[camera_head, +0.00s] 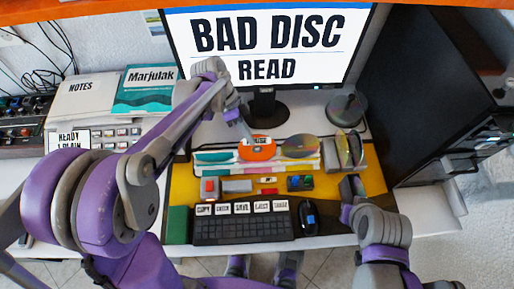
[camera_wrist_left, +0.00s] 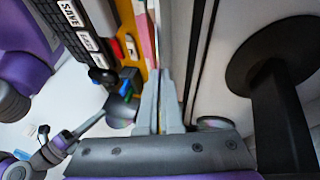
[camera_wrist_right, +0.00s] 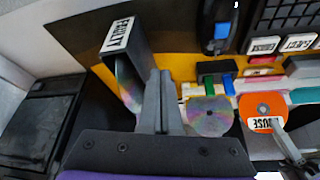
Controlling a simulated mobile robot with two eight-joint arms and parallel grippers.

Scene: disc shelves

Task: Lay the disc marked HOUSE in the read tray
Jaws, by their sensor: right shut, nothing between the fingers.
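The orange disc (camera_head: 258,152) stands in the rack at the back of the desk. In the right wrist view its label (camera_wrist_right: 262,122) reads HOUSE upside down. My left gripper (camera_head: 246,134) is at the disc's upper edge; its fingers (camera_wrist_left: 162,85) are close together in the left wrist view, with a thin strip between them. I cannot tell whether they hold the disc. My right gripper (camera_wrist_right: 162,80) is shut and empty, beside the dark holder labelled FAULTY (camera_wrist_right: 125,55). I cannot pick out the read tray for sure.
Silvery discs (camera_head: 299,147) stand right of the orange one. A keyboard (camera_head: 243,229) and mouse (camera_head: 309,217) lie in front. The monitor (camera_head: 270,45) reads BAD DISC READ. A dark round stand (camera_head: 345,108) is at back right, near a black cabinet (camera_head: 425,110).

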